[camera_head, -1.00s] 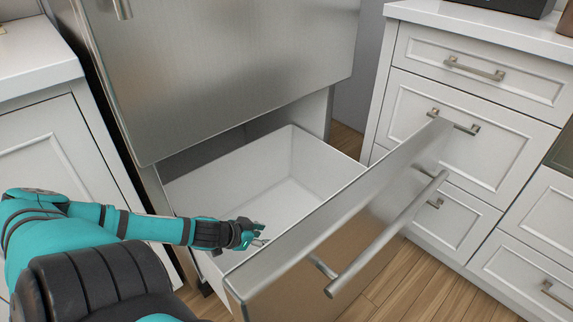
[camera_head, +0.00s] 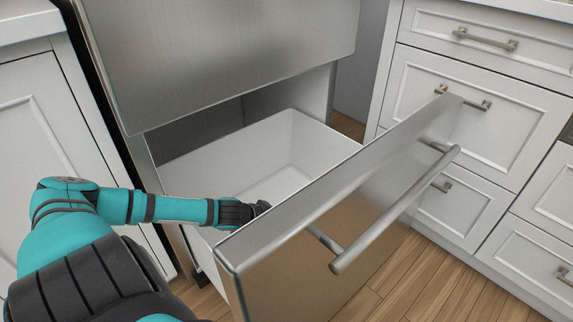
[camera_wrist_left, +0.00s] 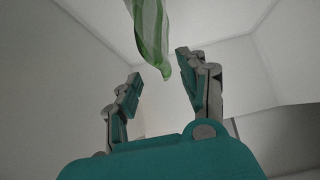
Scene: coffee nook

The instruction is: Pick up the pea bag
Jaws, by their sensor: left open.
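The pea bag (camera_wrist_left: 152,38) is green and whitish, and it shows at the top of the left wrist view, its lower end hanging between and just beyond my fingertips. My left gripper (camera_wrist_left: 158,72) is open, one finger on each side of the bag's lower end, with nothing clearly held. In the head view my left gripper (camera_head: 261,207) reaches down into the open freezer drawer (camera_head: 275,150), close behind its front panel. Its fingertips and the bag are hidden there by the panel. My right gripper is not in view.
The steel drawer front (camera_head: 340,190) with its long bar handle (camera_head: 395,215) stands pulled out. The steel fridge door (camera_head: 220,55) is above. White cabinets (camera_head: 455,110) stand close on the right, and another white cabinet (camera_head: 55,140) is at the left.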

